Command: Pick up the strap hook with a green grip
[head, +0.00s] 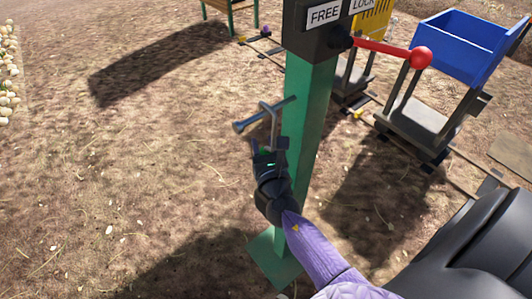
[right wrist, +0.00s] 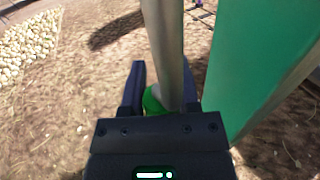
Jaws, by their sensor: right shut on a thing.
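The strap hook is a grey metal rod (head: 275,128) with a crossbar and a green grip (right wrist: 152,101). In the head view it stands roughly upright in front of the green post. My right gripper (head: 268,152) is shut on it at the green grip. In the right wrist view the grip sits between the dark fingers of my right gripper (right wrist: 158,95), and the grey rod (right wrist: 165,50) rises past them. Most of the grip is hidden by the fingers and gripper body. My left gripper is not in view.
The green post (head: 312,110) stands close beside my right gripper, with a FREE/LOCK sign (head: 325,13) and a red-knobbed lever (head: 395,49) at its top. Rail carts, one with a blue bin (head: 460,45), stand right. Onions (head: 8,70) lie far left. Bare ground is left.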

